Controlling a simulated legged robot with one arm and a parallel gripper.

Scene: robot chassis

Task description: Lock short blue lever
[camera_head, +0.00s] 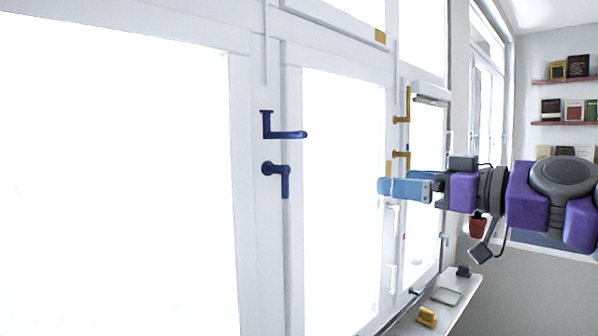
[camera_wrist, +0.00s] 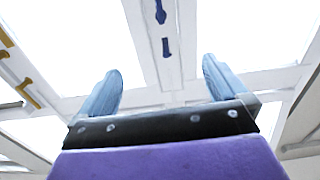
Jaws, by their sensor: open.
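Two dark blue levers sit one above the other on the white window frame in the head view. The upper blue lever (camera_head: 285,133) has its handle pointing sideways to the right. The lower blue lever (camera_head: 280,175) has its handle hanging down. I cannot tell surely which is the short one. My gripper (camera_head: 382,188) is to the right of both levers, apart from them. In the wrist view my gripper (camera_wrist: 160,82) has its two light blue fingers spread wide with nothing between them. Both blue levers, the upper (camera_wrist: 160,12) and the lower (camera_wrist: 166,47), show beyond the fingers.
Two yellow levers, upper (camera_head: 403,119) and lower (camera_head: 402,156), are on the frame farther right. A sill (camera_head: 452,308) holds a yellow object (camera_head: 427,316) and a dark one (camera_head: 463,271). Bookshelves (camera_head: 563,80) stand far right. The space before the blue levers looks clear.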

